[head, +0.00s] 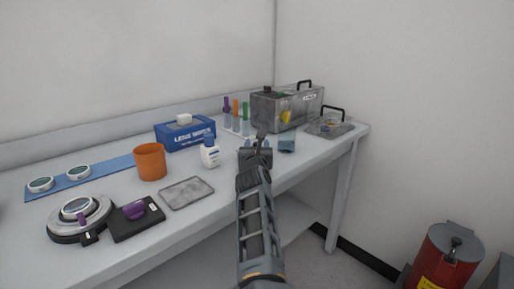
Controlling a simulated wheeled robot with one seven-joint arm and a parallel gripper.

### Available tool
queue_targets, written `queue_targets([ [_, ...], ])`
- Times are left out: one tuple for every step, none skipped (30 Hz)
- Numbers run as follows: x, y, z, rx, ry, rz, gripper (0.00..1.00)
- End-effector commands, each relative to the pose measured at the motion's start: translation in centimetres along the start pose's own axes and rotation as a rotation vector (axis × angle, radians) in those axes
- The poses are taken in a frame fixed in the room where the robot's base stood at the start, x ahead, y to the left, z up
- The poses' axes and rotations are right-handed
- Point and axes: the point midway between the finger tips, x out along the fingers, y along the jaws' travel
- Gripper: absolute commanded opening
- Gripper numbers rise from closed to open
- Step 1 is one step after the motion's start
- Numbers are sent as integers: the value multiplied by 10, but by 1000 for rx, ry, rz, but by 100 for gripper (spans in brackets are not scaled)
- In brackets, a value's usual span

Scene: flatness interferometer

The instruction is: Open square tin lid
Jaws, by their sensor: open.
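A small blue-grey square box (287,144), which looks like the square tin, sits near the front edge of the white table. Its top looks closed, but it is too small to make out a lid seam or hinge. My gripper (256,145) is open, just left of the box and apart from it in the picture. Nothing shows between its fingers. How far it is above the table I cannot tell. My own gripper and arm hide part of the table.
A white bottle (210,154), blue wipes box (190,137), orange cup (151,162) and grey plate (187,192) are left.

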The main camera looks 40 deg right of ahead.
Motion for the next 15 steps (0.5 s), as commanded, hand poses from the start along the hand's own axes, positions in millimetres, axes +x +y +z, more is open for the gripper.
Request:
queue_targets([
  [2,0,0,0,0,0,50],
  [2,0,0,0,0,1,50],
  [3,0,0,-1,0,1,50],
  [3,0,0,-1,-1,1,50],
  [3,0,0,-1,-1,1,50],
  [3,0,0,-1,-1,1,50],
  [3,0,0,-1,-1,1,50],
  [3,0,0,-1,-1,1,50],
  [3,0,0,-1,-1,1,50],
  [3,0,0,-1,0,1,47],
  [3,0,0,-1,0,1,45],
  [2,0,0,-1,0,1,41],
  [2,0,0,-1,0,1,38],
  [2,0,0,-1,0,1,35],
  [2,0,0,-1,0,1,31],
])
